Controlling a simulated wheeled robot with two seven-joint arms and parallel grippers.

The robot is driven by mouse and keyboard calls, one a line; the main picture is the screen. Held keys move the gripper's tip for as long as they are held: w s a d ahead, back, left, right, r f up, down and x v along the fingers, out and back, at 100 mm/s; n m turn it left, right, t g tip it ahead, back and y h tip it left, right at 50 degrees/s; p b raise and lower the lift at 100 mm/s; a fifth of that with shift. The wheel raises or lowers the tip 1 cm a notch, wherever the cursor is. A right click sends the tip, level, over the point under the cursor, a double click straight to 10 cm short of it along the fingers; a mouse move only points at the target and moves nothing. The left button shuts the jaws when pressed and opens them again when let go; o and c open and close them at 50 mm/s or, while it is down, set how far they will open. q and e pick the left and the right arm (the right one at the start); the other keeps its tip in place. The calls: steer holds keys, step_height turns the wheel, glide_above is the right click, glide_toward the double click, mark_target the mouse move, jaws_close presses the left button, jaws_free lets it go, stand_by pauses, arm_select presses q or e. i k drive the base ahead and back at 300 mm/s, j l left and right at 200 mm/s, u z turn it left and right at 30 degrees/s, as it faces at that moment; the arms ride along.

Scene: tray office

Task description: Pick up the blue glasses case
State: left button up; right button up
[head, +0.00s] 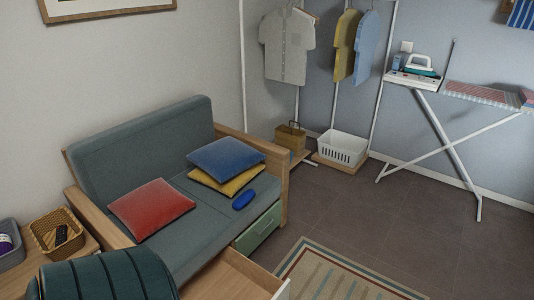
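The blue glasses case (243,199) lies on the seat of the grey-green sofa (200,228), near the seat's front edge. It is small, rounded and dark blue. It sits just in front of a yellow cushion (228,184) with a blue cushion (226,159) stacked on top, and looks apart from them. Neither of my grippers shows in the head view.
A red cushion (151,208) lies on the sofa's left side. A green drawer front (258,231) is below the seat. A wooden surface (235,275) and a dark striped rounded object (100,277) fill the near foreground. Open floor (340,215) lies to the right.

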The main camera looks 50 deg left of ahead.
mark_target(246, 198)
steer(key=i+l, duration=0.25)
steer(key=i, duration=0.25)
steer(key=i+l, duration=0.25)
steer(key=i, duration=0.25)
steer(key=i+u, duration=0.75)
steer(key=i+l+u, duration=0.2)
steer(key=i+u, duration=0.15)
steer(key=i, duration=0.15)
steer(key=i+j+u, duration=0.1)
steer(key=i+u, duration=0.15)
steer(key=u, duration=0.15)
steer(key=i+u, duration=0.3)
steer(key=u, duration=0.15)
steer(key=i+u, duration=0.25)
steer(key=u, duration=0.15)
steer(key=i+u, duration=0.2)
steer(key=i, duration=0.2)
